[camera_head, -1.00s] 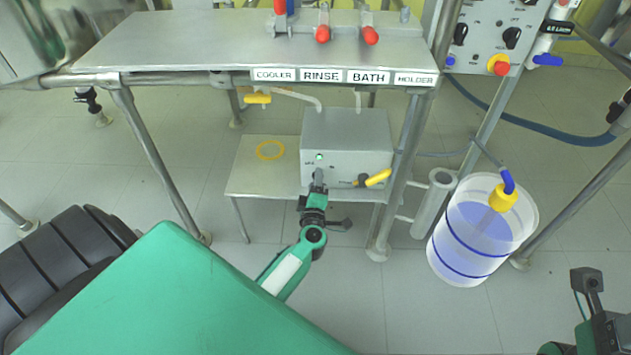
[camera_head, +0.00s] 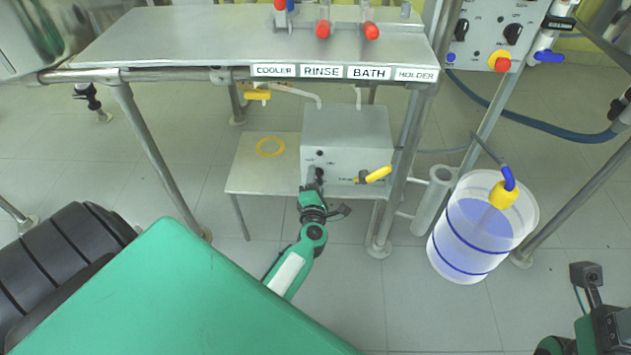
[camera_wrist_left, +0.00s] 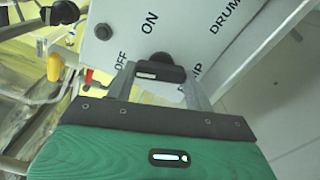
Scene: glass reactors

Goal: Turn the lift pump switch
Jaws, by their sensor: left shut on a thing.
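The lift pump switch is a black knob (camera_wrist_left: 160,66) on the grey pump box (camera_head: 346,140), which stands on the low shelf under the bench. In the left wrist view the words OFF and ON are printed beside the knob, with PUMP partly hidden behind a finger. My left gripper (camera_head: 315,183) is at the box's front face, its fingers on either side of the knob and shut on it. In the left wrist view its fingertips (camera_wrist_left: 160,72) flank the knob's bar. A small round indicator (camera_head: 319,153) above the knob looks dark.
A yellow-handled valve (camera_head: 377,174) sits close to the right of my left gripper. A drum of bluish liquid (camera_head: 475,230) stands right of the frame leg. The bench top (camera_head: 190,40) overhangs behind.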

